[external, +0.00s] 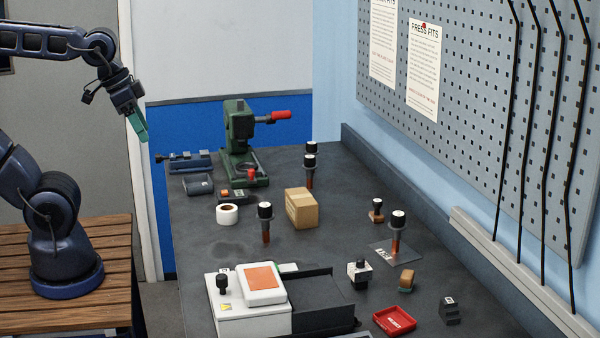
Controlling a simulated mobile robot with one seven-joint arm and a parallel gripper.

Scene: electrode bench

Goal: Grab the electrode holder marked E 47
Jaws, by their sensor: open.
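Several upright electrode holders with black caps, pale tops and copper-coloured lower ends stand on the dark bench (335,262). One electrode holder (265,222) is near the middle left. Another electrode holder (310,172) is farther back, with a similar black-capped holder (312,149) partly hidden behind it. Another electrode holder (397,232) stands at the right on a thin grey plate (411,256). Their markings are too small to read, so I cannot tell which is E 47. My gripper (140,125), with teal fingers, is open and empty, high at the left, away from all holders.
A green press (240,140) with a red handle stands at the back. A cardboard box (301,209) and a white tape roll (227,214) sit mid-bench. A white device (250,318), a red tray (394,320) and small blocks occupy the front. A pegboard (470,110) hangs at the right.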

